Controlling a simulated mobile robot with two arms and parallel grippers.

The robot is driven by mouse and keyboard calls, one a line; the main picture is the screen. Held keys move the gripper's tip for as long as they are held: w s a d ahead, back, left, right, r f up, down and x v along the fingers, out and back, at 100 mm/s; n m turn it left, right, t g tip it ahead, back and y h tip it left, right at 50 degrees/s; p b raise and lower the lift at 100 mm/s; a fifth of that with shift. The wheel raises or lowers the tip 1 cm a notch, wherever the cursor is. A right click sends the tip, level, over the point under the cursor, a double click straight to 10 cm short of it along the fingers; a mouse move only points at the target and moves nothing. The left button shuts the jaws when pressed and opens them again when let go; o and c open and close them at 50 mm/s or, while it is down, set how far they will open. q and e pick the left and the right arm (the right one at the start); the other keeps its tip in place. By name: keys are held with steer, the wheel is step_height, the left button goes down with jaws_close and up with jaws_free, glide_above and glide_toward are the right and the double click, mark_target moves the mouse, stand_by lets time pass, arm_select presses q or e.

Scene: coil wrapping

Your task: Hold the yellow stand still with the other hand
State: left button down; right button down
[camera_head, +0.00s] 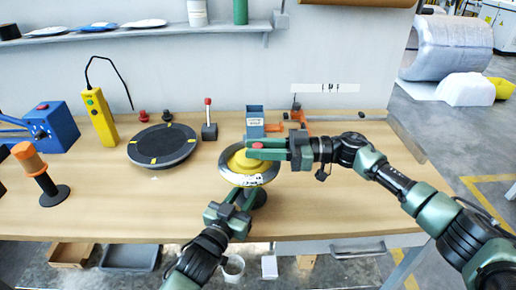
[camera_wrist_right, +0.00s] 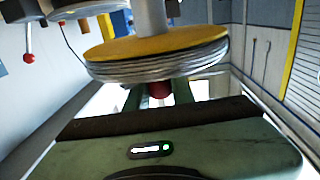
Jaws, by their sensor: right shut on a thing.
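The yellow stand (camera_head: 238,161) is at the front middle of the bench, a yellow disc with a silvery wound rim. In the right wrist view, the yellow disc (camera_wrist_right: 150,48) has grey strands wound around its edge. My right gripper (camera_head: 262,149) reaches across the stand's top and is shut on a red knob (camera_wrist_right: 159,89).
A black round turntable (camera_head: 163,147) with yellow marks stands left of the stand. A red-knobbed lever (camera_head: 209,120) and a blue box (camera_head: 255,117) are behind. A yellow controller (camera_head: 100,118) and an orange-topped post (camera_head: 38,173) are at the left. The front middle-left bench is clear.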

mark_target(258, 145)
steer(key=shift+w+f+n+g, duration=0.1)
steer(key=shift+n+g, duration=0.9)
steer(key=shift+g, duration=0.6)
steer(key=shift+w+f+n+g+h, duration=0.1)
steer(key=shift+w+n+g+h, duration=0.15)
steer(key=shift+n+g, duration=0.55)
steer(key=shift+s+g, duration=0.4)
steer(key=shift+g, duration=0.5)
steer(key=c, duration=1.2)
jaws_free()
steer(key=shift+n, duration=0.3)
steer(key=shift+r, duration=0.2)
step_height(258, 145, up, 10)
steer(key=shift+f, duration=0.1)
